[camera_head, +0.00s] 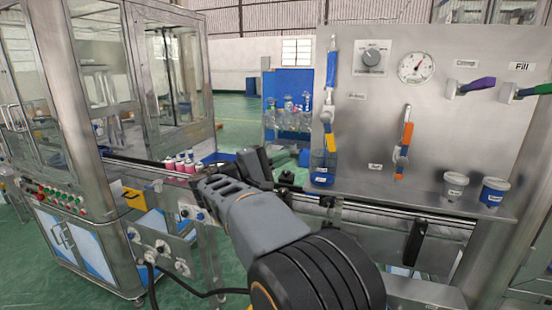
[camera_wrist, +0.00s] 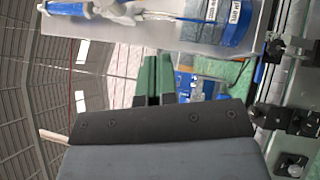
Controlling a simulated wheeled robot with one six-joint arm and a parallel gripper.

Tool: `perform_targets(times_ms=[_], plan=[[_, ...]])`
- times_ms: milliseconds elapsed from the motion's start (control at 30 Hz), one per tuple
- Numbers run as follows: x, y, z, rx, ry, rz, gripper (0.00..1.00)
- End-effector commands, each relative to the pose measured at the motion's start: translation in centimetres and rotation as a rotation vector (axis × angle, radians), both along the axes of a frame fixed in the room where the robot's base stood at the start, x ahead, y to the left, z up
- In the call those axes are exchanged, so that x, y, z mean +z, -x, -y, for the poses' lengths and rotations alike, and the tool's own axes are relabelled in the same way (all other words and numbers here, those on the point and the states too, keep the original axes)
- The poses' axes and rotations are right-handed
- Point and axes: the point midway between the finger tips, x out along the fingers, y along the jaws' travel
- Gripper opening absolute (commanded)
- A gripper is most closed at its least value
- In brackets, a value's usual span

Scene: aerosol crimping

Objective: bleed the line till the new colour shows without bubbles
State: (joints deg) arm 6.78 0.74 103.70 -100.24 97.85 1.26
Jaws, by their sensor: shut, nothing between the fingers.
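A steel panel (camera_head: 360,135) stands at the right. On its left side hangs an upright tube (camera_head: 331,80), blue at the top and pale lower down, with a yellow piece near its base. A blue labelled container (camera_head: 322,172) stands below it; it also shows in the wrist view (camera_wrist: 238,22), turned sideways. An orange-and-blue lever (camera_head: 406,135) hangs mid-panel. A green-and-blue handle (camera_head: 530,90) sits under the Fill label, and a purple handle (camera_head: 478,85) left of it. My gripper (camera_wrist: 153,75) is shut and empty, left of the container. Colour and bubbles inside the tube are too small to tell.
A white cup (camera_head: 454,186) and a blue cup (camera_head: 494,191) stand on the ledge. Pink-and-white cans (camera_head: 180,163) stand on the conveyor at the left, by a glazed machine (camera_head: 95,90).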

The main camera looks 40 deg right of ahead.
Motion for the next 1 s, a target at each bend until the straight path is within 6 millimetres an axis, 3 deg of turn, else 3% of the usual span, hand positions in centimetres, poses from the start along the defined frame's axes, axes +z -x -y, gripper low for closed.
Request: perform_targets(times_ms=[300,600,1000], plan=[[1.4,1.3,5.7,-0.003,-0.001,0.000,0.00],[2.2,3.9,7.2,0.001,-0.002,0.001,0.00],[2.3,4.5,7.5,0.001,-0.002,0.000,0.00]])
